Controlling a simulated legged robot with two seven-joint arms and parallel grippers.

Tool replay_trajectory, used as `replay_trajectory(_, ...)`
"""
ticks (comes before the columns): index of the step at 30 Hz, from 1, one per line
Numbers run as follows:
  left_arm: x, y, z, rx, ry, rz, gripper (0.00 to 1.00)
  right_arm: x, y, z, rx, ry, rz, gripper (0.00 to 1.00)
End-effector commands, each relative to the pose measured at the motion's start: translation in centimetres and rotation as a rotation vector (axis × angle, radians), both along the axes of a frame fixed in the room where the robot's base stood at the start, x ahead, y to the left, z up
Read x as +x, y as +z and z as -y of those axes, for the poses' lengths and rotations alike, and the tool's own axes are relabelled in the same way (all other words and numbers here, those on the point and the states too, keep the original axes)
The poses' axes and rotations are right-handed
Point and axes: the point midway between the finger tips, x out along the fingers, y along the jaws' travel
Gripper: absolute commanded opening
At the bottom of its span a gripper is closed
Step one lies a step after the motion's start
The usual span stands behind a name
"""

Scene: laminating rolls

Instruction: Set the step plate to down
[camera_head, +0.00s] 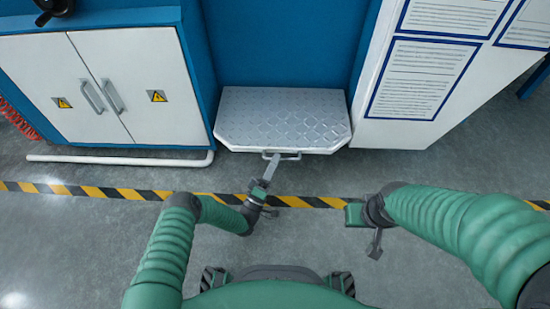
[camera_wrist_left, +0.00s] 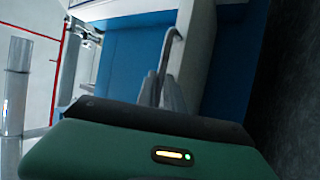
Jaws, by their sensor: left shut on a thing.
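The step plate (camera_head: 283,117) is a silver diamond-tread panel with cut front corners, in the middle of the head view against the blue machine. It lies about flat, sticking out over the floor. A small handle (camera_head: 291,156) is on its front edge. My left gripper (camera_head: 270,164) reaches up to this front edge and is shut on the handle. In the left wrist view, the fingers (camera_wrist_left: 172,85) show only partly behind the wrist housing, and I cannot make out the grip there. My right gripper (camera_head: 375,245) hangs over the floor at the right, away from the plate; its finger gap is unclear.
A white two-door cabinet (camera_head: 105,90) stands left of the plate, with a white pipe (camera_head: 120,159) low along its front. A white panel with printed sheets (camera_head: 422,78) stands at the right.

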Motion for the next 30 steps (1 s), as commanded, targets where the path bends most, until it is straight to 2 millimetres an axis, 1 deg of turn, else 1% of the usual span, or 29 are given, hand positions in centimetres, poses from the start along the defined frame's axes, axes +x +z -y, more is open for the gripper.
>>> replay_trajectory(1, 0.3, -1.5, -0.4, 0.014, 0.013, -0.02, 0.0, 0.0, -0.2, 0.0, 0.0, 0.0, 0.0, 0.0)
replay_trajectory(3, 0.3, -1.9, -0.4, 0.015, 0.012, -0.015, 0.0, 0.0, -0.3, 0.0, 0.0, 0.0, 0.0, 0.0)
replay_trajectory(9, 0.2, -2.5, -0.4, 0.016, 0.011, -0.008, 0.0, 0.0, -0.4, 0.0, 0.0, 0.0, 0.0, 0.0)
replay_trajectory(17, 0.2, -2.7, -0.5, 0.014, 0.01, -0.012, 0.0, 0.0, -0.5, 0.0, 0.0, 0.0, 0.0, 0.0)
replay_trajectory(18, 0.2, -2.7, -0.5, 0.014, 0.01, -0.012, 0.2, 0.0, -0.5, 0.0, 0.0, 0.0, 0.0, 0.0)
replay_trajectory(21, 0.2, -2.8, -0.5, 0.014, 0.011, -0.013, 0.33, 0.0, -0.5, 0.0, 0.0, 0.0, 0.0, 0.0)
replay_trajectory(30, 0.2, -2.3, -0.3, 0.015, 0.008, -0.007, 0.33, 0.0, -0.4, 0.0, 0.0, 0.0, 0.0, 0.0)
